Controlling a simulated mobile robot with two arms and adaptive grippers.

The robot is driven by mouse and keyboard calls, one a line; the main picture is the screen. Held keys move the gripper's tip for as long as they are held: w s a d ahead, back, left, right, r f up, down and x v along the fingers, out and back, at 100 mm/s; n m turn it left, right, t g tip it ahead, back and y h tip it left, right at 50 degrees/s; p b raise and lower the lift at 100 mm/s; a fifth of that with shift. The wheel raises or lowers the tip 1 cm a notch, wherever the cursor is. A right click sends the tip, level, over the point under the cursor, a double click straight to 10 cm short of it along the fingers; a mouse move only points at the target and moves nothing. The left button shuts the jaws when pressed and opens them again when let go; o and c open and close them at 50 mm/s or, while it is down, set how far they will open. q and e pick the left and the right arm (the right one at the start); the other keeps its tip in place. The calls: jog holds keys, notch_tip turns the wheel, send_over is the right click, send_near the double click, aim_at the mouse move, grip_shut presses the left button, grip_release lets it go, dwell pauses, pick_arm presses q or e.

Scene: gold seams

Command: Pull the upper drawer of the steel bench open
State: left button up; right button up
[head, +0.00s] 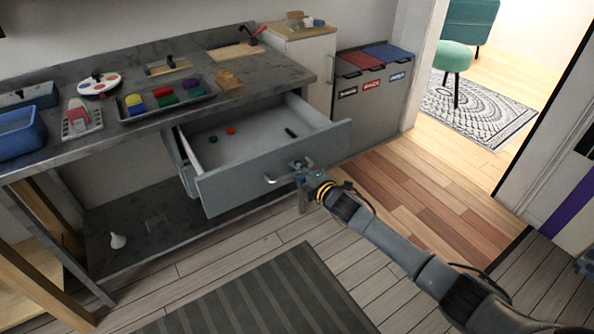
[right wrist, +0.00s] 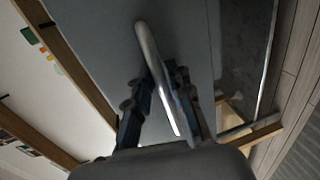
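The steel bench (head: 225,68) runs along the wall. Its upper drawer (head: 225,185) stands well out from the bench, so its inside shows. Its bar handle (head: 272,180) is on the front; in the right wrist view the handle (right wrist: 147,45) runs between the fingers. My right gripper (head: 303,170) is at the drawer front, and in the right wrist view its fingers (right wrist: 162,85) close in on both sides of the handle. The right gripper looks shut on it. My left gripper is not in view.
Small red and green pieces (head: 230,131) and a dark object (head: 291,133) lie in the drawer. Colored blocks on a tray (head: 205,85) stand on the bench top. Sorting bins (head: 370,110) are beyond the drawer's right end. A striped mat (head: 270,300) lies on open floor in front.

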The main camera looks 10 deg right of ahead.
jog(key=shift+s+d, duration=0.1)
jog(key=shift+s, duration=0.35)
jog(key=v, duration=1.1)
